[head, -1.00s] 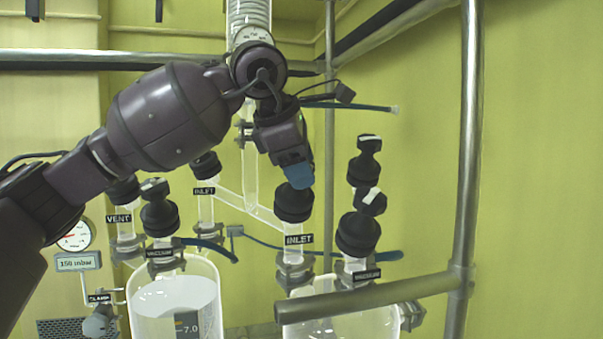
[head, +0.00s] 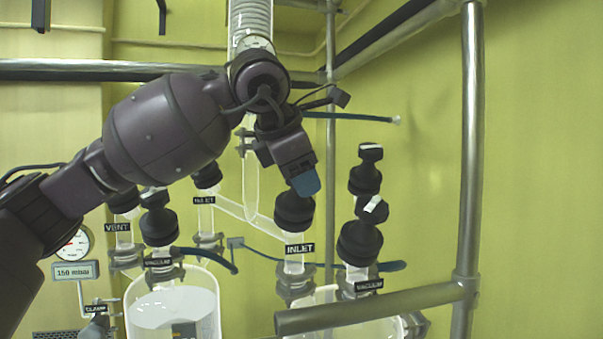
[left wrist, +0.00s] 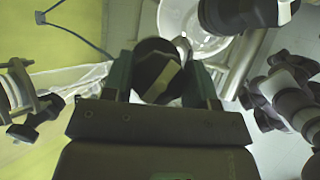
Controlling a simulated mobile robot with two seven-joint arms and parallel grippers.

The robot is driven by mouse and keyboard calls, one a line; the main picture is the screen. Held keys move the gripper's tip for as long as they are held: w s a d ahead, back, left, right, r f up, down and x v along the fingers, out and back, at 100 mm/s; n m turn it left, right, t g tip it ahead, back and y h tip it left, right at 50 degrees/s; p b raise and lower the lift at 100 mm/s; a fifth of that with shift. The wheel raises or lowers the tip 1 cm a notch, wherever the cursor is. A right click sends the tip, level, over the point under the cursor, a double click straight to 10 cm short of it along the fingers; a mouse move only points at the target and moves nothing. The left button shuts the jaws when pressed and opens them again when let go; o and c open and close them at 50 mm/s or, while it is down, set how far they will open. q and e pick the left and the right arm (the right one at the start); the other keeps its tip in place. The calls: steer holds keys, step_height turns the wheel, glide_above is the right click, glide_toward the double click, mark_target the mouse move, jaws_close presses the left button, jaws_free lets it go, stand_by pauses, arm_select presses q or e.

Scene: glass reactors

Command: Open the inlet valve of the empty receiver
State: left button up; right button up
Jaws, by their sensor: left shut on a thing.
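The inlet valve (head: 294,212) of the right-hand receiver has a black knob above its INLET label (head: 299,249). My left gripper (head: 305,184) reaches down from above and is shut on the top of this knob. In the left wrist view the knob (left wrist: 157,68), with a pale stripe across it, sits between the two fingers. The right-hand receiver (head: 370,328) is clear glass with no liquid seen in its visible part; its lower part is out of frame. My right gripper is not in view.
A black VACUUM valve (head: 358,243) stands close on the right, with another black knob (head: 365,172) behind it. A metal rail (head: 375,306) crosses in front. The left receiver (head: 211,310) holds pale liquid, with VENT, VACUUM and INLET valves (head: 207,174) above.

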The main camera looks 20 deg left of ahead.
arm_select(q)
steer(key=o, duration=0.8)
steer(key=shift+r, duration=0.1)
steer(key=shift+c, duration=0.2)
steer(key=shift+o, duration=0.8)
steer(key=v, duration=1)
steer(key=shift+s+r, duration=0.3)
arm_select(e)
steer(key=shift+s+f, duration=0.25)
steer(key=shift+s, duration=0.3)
arm_select(q)
steer(key=shift+a, duration=0.1)
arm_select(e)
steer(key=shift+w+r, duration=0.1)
